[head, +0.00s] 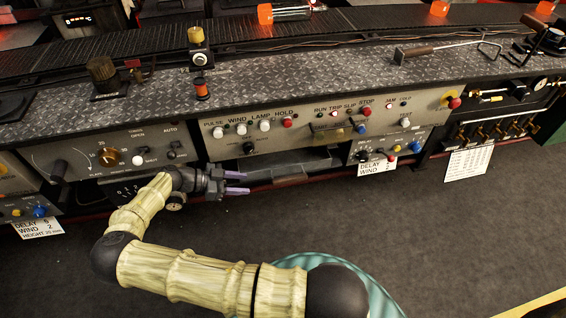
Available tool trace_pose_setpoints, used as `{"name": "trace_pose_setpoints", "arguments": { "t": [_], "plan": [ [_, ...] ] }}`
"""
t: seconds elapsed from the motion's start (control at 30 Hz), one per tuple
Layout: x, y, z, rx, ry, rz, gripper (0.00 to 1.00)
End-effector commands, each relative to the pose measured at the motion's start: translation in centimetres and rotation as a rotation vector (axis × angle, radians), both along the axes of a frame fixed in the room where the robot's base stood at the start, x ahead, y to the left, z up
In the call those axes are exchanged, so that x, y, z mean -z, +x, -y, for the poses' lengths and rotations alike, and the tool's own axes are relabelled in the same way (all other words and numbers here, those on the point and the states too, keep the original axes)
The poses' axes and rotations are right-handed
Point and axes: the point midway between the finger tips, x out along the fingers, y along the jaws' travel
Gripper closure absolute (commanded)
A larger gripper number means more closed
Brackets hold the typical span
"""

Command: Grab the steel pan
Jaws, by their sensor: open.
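A low grey metal tray (291,163), which looks like the steel pan, sits in the recess under the middle control panel. Only part of it shows, and the panel above hides its back. My gripper (243,182) is left of and slightly in front of the tray. Its two purple-grey fingers point right and are open, with nothing between them. Whether a fingertip touches the tray's left end cannot be told.
The middle control panel (300,122) overhangs the recess. Panels with knobs and paper labels stand on both sides. The dark floor (400,235) in front is clear.

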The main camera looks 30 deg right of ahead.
Motion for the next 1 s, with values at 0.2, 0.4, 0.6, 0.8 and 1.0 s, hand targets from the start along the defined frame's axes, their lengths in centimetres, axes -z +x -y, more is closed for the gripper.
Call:
{"name": "trace_pose_setpoints", "arguments": {
  "t": [0.2,0.4,0.6,0.8,1.0],
  "plan": [
    [0.0,-1.0,3.0,-0.002,-0.002,-0.001,0.56],
    [0.0,-2.0,6.3,-0.004,-0.002,-0.001,0.56],
    [0.0,-2.5,8.2,-0.008,0.0,0.0,0.56],
    [0.0,-2.5,8.3,-0.008,0.0,0.0,0.56],
    [0.0,-2.7,8.9,-0.004,-0.001,-0.001,0.56]
  ]
}}
